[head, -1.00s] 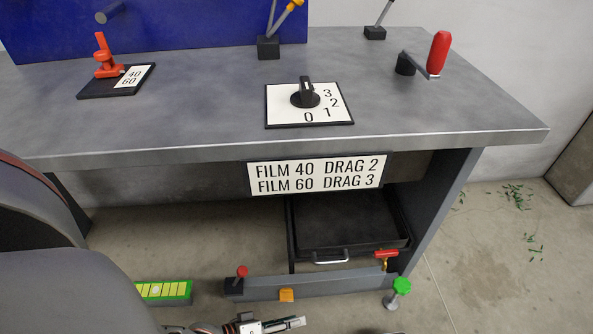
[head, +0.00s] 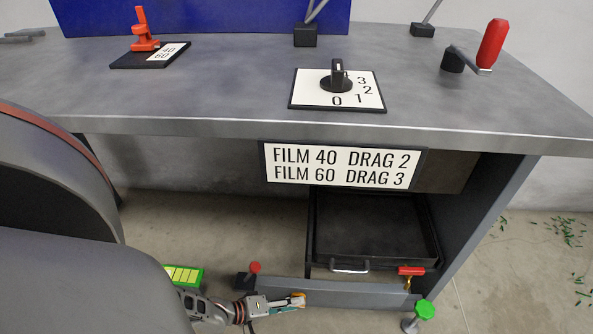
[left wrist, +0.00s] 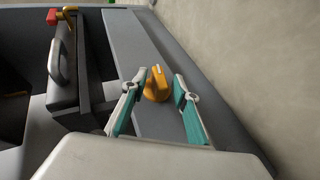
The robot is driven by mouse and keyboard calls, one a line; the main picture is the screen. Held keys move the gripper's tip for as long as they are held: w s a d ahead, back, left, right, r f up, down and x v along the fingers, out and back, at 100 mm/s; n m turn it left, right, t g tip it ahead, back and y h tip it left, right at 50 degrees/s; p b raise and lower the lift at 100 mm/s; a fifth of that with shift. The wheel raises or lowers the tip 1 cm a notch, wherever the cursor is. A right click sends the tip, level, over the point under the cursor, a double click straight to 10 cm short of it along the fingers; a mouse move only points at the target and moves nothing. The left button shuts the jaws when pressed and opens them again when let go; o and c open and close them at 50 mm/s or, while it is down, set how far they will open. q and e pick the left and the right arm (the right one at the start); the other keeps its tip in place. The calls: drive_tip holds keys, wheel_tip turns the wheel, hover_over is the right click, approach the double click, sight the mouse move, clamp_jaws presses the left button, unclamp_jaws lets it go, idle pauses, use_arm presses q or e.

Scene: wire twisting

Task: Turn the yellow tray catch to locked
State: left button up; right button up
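The yellow tray catch (left wrist: 157,84) is a small orange-yellow knob with a pale line on its face. It sits on the grey rail (left wrist: 128,45) in front of the tray. My left gripper (left wrist: 167,84) is open, with a teal-padded finger on each side of the knob and gaps still visible. In the head view my left gripper (head: 296,301) reaches the rail from the left and largely covers the catch (head: 298,294). The dark tray (head: 372,225) with its silver handle (head: 349,267) is under the bench. My right gripper is not in view.
A red-handled latch (head: 411,271) is at the rail's right end, and a red-knobbed lever (head: 255,268) at its left. A green-topped foot (head: 424,309) stands at the right. A green-yellow panel (head: 185,275) lies behind my left arm.

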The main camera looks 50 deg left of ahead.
use_arm(q)
drive_tip(key=shift+w+d+f, duration=0.1)
drive_tip(key=shift+w+f, duration=0.05)
drive_tip(key=shift+w, duration=0.2)
clamp_jaws()
idle(0.5)
